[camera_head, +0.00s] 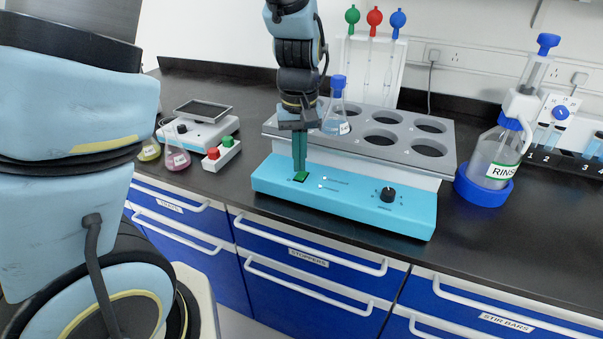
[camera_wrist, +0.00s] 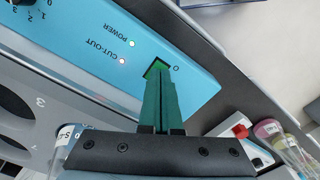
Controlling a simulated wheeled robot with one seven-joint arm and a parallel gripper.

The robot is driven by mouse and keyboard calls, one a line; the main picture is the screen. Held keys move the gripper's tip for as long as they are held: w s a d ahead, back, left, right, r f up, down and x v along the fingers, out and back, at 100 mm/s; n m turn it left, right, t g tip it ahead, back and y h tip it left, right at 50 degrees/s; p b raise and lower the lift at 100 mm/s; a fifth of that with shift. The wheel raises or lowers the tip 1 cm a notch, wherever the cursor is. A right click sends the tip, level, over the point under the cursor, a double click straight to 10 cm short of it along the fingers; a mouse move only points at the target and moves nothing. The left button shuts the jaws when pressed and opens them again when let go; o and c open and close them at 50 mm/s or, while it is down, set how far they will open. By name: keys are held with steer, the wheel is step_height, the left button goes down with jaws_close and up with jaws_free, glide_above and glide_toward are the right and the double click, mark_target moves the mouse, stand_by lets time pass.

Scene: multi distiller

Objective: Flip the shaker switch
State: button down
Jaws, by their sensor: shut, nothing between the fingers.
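The shaker is a blue-fronted unit with a grey top full of round holes; its blue panel (camera_head: 345,200) faces me on the bench. The green shaker switch (camera_head: 301,177) sits at the panel's left part, and in the wrist view the switch (camera_wrist: 157,68) shows beside a "0" mark. My gripper (camera_head: 299,168) is shut and empty, pointing down with its green fingertips at the switch. It also shows in the wrist view (camera_wrist: 158,80), where the tips overlap the switch's edge. I cannot tell whether they press it. The POWER and CUT-OUT lights appear lit.
A flask with a blue stopper (camera_head: 333,118) stands in a shaker hole behind my gripper. Red and green stoppers (camera_head: 221,152), a scale (camera_head: 200,120) and small flasks (camera_head: 176,158) are left. A RINSE bottle (camera_head: 495,155) stands right. The bench front is clear.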

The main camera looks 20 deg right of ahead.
mark_target(299, 176)
steer(key=shift+f+b, duration=0.55)
steer(key=shift+f, duration=0.4)
stand_by(0.5)
steer(key=shift+r, duration=0.1)
step_height(299, 176, up, 7)
steer(key=p, duration=0.6)
steer(key=shift+p, duration=0.35)
steer(key=a+r, duration=0.1)
steer(key=a, duration=1.1)
steer(key=w+a+r+n+t, duration=0.1)
steer(key=a+r, duration=0.1)
steer(key=a, duration=1.1)
steer(key=shift+a+r+t, duration=0.2)
steer(key=shift+r+t, duration=0.05)
steer(key=shift+t, duration=0.05)
